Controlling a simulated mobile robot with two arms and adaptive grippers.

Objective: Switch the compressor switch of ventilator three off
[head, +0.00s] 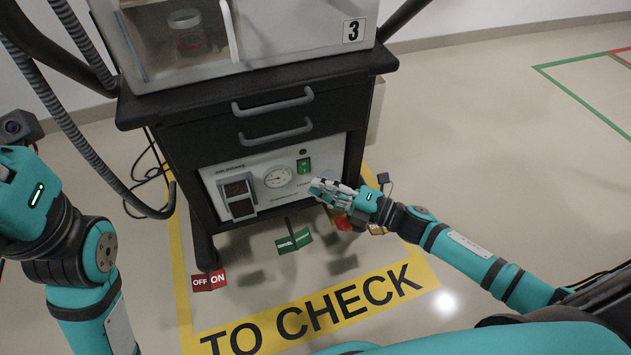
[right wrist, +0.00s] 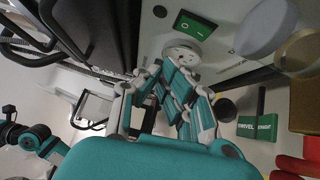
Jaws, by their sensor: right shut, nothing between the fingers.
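Ventilator three (head: 250,100) stands in front of me as a dark cart with a white top unit marked 3. Its lower white panel (head: 270,208) carries a round gauge, a dark square unit and a green switch (head: 304,166). In the right wrist view the green switch (right wrist: 192,25) shows O and I marks; which side is pressed I cannot tell. My right gripper (head: 318,190) is shut and empty, in front of the panel and just below the green switch. In the right wrist view its fingers (right wrist: 168,75) point toward the panel. My left gripper's fingers are outside the views.
A red OFF/ON tag (head: 208,281) is at the lower left and a green tag (head: 294,241) is below the panel. A grey corrugated hose (head: 85,125) hangs at the left. Yellow floor tape reads TO CHECK. The floor at the right is clear.

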